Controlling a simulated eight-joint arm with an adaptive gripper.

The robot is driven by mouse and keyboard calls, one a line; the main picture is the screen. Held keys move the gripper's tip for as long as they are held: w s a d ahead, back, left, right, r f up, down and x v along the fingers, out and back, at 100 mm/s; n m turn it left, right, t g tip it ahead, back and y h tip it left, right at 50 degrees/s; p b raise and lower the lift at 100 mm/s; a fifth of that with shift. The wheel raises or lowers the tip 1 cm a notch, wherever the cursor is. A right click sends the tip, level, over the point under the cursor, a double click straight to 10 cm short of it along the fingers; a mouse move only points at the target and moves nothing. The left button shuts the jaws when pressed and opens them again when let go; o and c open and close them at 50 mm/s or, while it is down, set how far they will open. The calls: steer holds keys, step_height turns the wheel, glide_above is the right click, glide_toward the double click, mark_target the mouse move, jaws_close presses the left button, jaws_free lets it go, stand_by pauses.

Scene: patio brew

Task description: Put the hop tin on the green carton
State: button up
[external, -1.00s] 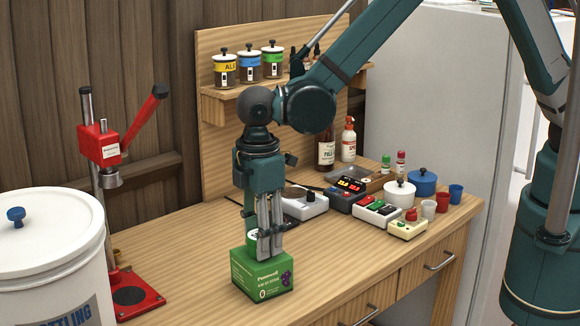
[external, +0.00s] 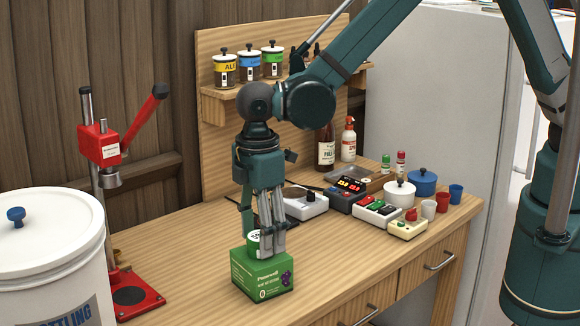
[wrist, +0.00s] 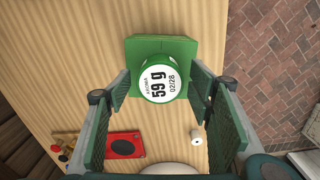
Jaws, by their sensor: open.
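The green carton (external: 262,277) stands on the wooden bench top; it also shows in the wrist view (wrist: 187,47). The hop tin (external: 253,244), green with a white label reading 59 g in the wrist view (wrist: 161,83), sits on top of the carton. In the wrist view it lies over the near part of the carton top. My gripper (external: 266,249) points down above the carton. Its fingers stand apart on either side of the tin, with gaps visible in the wrist view (wrist: 158,90). In the external view the fingers partly hide the tin.
A red bottle capper (external: 135,294) stands to the left, behind a large white bucket (external: 50,245). Scales, pots and cups, including a red cup (external: 442,202), crowd the right rear of the bench. The bench front around the carton is clear.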

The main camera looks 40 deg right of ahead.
step_height(320, 180, up, 11)
stand_by(0.6)
stand_by(0.5)
steer(key=shift+w+d+r, duration=0.1)
steer(key=w+d+r+m+t+y, duration=0.1)
steer(key=w+d+r+m, duration=0.3)
steer(key=d, duration=0.7)
steer(key=w+d+r+m+t, duration=0.15)
steer(key=d+r, duration=0.35)
steer(key=d, duration=0.6)
steer(key=w+d+r+m+y, duration=0.1)
steer(key=w+d+r+m, duration=0.3)
steer(key=d, duration=0.8)
steer(key=s+d+m+t+h, duration=0.1)
steer(key=s+d, duration=0.5)
steer(key=d, duration=1)
steer(key=s+d+m+t+h, duration=0.1)
steer(key=s+d+m+t, duration=0.2)
steer(key=d, duration=1.3)
steer(key=s+m, duration=0.3)
steer(key=s, duration=0.1)
steer(key=shift+s+r+t, duration=0.2)
steer(key=shift+r+t, duration=0.05)
steer(key=shift+t, duration=0.1)
